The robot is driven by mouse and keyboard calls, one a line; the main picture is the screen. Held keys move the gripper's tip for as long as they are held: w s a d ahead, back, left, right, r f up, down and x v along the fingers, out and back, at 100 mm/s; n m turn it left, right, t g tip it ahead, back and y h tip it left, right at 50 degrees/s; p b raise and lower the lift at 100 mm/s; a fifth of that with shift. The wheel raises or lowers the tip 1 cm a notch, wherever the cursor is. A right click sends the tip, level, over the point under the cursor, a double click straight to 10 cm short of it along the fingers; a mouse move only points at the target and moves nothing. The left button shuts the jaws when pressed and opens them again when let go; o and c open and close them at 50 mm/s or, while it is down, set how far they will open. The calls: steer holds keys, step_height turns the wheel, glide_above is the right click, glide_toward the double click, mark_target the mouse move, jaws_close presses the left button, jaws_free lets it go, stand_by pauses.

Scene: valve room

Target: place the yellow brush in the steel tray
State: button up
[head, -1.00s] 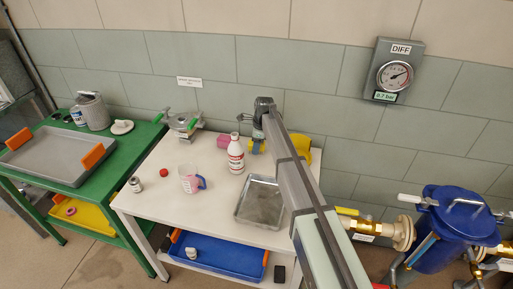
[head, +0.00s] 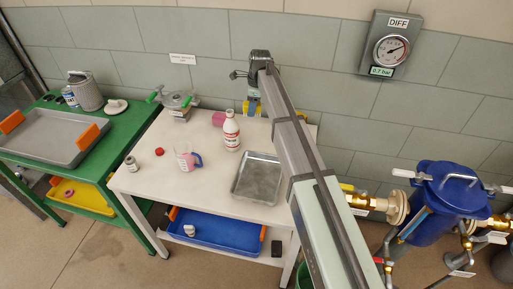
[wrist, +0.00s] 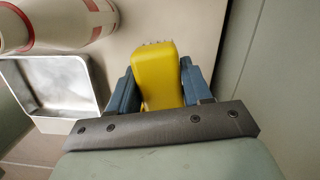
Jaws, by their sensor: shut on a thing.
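The yellow brush (wrist: 157,78) is between the blue fingers of my gripper (wrist: 155,92) in the wrist view, with pale bristle tips at its far end. My gripper is shut on it. In the head view my gripper (head: 253,108) is at the back of the white table, to the right of and behind the white bottle, with little of the brush showing. The steel tray (head: 238,190) lies on the table, nearer the front than my gripper. The tray appears empty; it also shows at the left of the wrist view (wrist: 92,100).
The white bottle with red bands (head: 231,132) stands between my gripper and the table's middle; it is close in the wrist view (wrist: 65,22). A measuring jug (head: 184,160), a red cap (head: 159,152) and a pink item (head: 218,118) are on the table. The wall is close behind.

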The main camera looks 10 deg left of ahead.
mark_target(258, 180)
steer(key=s+d+n, duration=0.3)
steer(key=s+d, duration=0.1)
steer(key=s, duration=0.8)
steer(key=s+d+n, duration=0.4)
steer(key=s, duration=0.9)
steer(key=shift+g+h, duration=0.3)
steer(key=shift+g, duration=0.1)
steer(key=shift+w+d+f, duration=0.1)
steer(key=shift+w+f, duration=0.05)
steer(key=shift+f, duration=2.2)
steer(key=shift+w+d+f, duration=0.1)
steer(key=shift+f, duration=2.25)
steer(key=shift+f, duration=0.1)
steer(key=o, duration=1.1)
steer(key=r, duration=0.4)
steer(key=w+r, duration=0.1)
steer(key=r, duration=0.3)
steer(key=d+r, duration=0.1)
steer(key=r, duration=0.3)
steer(key=shift+w+d, duration=0.1)
steer(key=shift+w, duration=0.05)
